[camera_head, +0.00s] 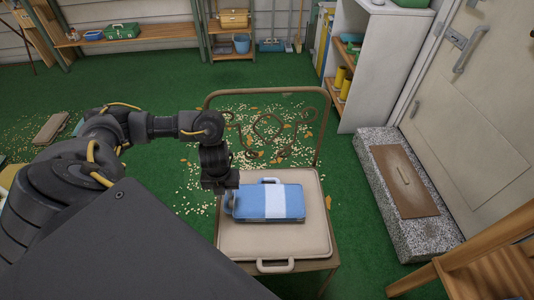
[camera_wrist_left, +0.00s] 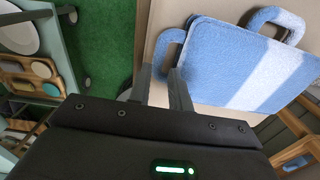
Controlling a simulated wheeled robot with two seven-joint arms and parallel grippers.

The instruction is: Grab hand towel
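The hand towel (camera_head: 270,202) is a blue terry piece with a white band, with loops at its left end and its far edge. It lies flat on the beige cushion (camera_head: 275,241) of a chair. The towel also shows in the wrist view (camera_wrist_left: 232,62), at upper right. My left gripper (camera_head: 222,188) is above the cushion at the towel's left end. In the wrist view its two fingers (camera_wrist_left: 160,85) stand apart with a gap between them. The fingertips are close to the towel's left loop; I cannot tell whether they touch it. My right gripper is not in view.
The chair has a thin metal backrest (camera_head: 318,130) behind the cushion. A stone step (camera_head: 430,222) lies by the door at right, and a wooden piece (camera_head: 485,262) stands at lower right. Pale scraps are scattered on the green floor (camera_head: 380,260).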

